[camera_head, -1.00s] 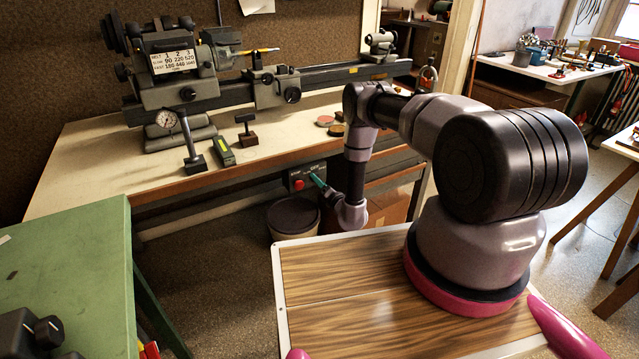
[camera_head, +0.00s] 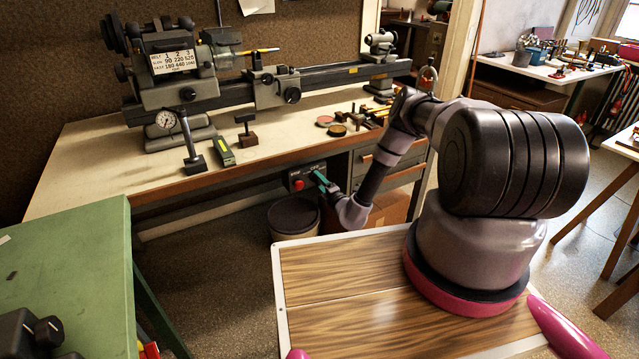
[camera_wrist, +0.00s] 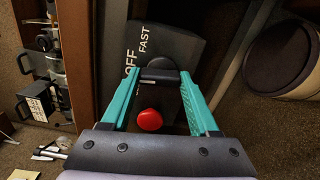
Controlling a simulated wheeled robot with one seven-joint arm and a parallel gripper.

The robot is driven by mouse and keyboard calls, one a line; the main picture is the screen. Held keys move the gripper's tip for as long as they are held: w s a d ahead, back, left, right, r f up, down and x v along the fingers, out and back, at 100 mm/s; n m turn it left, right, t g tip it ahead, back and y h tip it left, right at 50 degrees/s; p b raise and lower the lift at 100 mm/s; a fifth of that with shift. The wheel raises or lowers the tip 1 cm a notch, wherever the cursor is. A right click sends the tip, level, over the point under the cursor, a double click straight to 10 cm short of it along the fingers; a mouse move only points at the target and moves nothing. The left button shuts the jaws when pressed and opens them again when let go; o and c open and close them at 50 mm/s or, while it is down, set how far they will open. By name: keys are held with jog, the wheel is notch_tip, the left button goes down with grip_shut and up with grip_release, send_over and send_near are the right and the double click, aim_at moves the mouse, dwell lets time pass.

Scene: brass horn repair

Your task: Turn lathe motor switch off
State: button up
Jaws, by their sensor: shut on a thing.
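The lathe motor switch box (camera_head: 308,173) is a dark box under the front edge of the lathe bench, with a red button (camera_head: 298,185). In the wrist view, the box (camera_wrist: 180,50) carries the words OFF and FAST. Its black switch knob (camera_wrist: 160,74) sits between the teal fingers of my gripper (camera_wrist: 158,84), which is shut on it. The red button (camera_wrist: 150,119) shows between the fingers, nearer the palm. In the head view, my gripper (camera_head: 321,180) reaches the right part of the box and hides the knob. The knob's exact pointing cannot be read.
The lathe (camera_head: 180,75) stands on the bench (camera_head: 90,165) above the switch. A lidded bin (camera_head: 293,218) stands on the floor below the box. Bench drawers (camera_head: 365,160) are close to the right of my gripper. A green table (camera_head: 70,260) is at the left.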

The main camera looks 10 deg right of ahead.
jog(key=shift+m, duration=0.6)
jog(key=o, duration=1.4)
jog(key=shift+c, duration=0.2)
jog(key=shift+s, duration=0.1)
jog(key=v, duration=1)
jog(key=shift+s+d, duration=0.15)
jog(key=shift+s, duration=0.2)
